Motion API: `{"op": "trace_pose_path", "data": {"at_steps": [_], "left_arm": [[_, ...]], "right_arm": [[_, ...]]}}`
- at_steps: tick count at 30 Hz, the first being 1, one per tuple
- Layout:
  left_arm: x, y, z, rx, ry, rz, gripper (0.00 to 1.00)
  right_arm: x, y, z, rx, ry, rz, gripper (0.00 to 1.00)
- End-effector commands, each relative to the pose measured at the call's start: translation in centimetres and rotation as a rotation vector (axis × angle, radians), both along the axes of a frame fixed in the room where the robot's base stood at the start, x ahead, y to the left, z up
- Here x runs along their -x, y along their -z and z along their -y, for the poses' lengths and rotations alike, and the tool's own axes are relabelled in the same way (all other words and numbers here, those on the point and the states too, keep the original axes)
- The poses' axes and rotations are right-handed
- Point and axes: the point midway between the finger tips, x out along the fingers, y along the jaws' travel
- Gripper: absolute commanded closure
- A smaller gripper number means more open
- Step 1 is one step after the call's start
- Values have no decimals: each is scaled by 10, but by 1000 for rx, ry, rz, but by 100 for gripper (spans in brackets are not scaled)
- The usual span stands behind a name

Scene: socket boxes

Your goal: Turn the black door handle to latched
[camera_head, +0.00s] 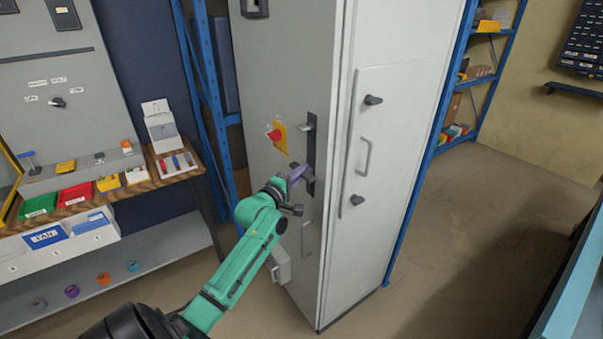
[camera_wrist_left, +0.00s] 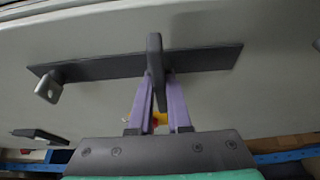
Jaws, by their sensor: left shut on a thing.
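The black door handle (camera_wrist_left: 155,58) stands on a long dark backplate (camera_wrist_left: 205,62) on the grey cabinet door. In the left wrist view it lies crosswise to the plate's long side. My left gripper (camera_wrist_left: 158,88) has its two purple fingers on either side of the handle, shut on it. In the head view the backplate (camera_head: 310,146) runs upright on the cabinet's left face, and my left gripper (camera_head: 299,176) is at its lower part. The fingers and wrist partly hide the handle there. My right gripper is not in view.
A red knob on a yellow plate (camera_head: 276,135) sits left of the backplate. The cabinet's right face has a bar handle (camera_head: 365,155) and two dark knobs. A workbench with bins (camera_head: 75,195) stands at the left. Open floor (camera_head: 450,260) lies to the right.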

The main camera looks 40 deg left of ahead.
Motion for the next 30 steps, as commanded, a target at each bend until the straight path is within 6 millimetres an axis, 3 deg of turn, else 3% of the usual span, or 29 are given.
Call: {"op": "trace_pose_path", "data": {"at_steps": [14, 30], "left_arm": [[0, 6, 0, -154, 1, 46, 100], [0, 9, 0, -629, 2, 186, 100]], "right_arm": [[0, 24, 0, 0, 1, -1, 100], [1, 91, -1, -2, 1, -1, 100]]}}
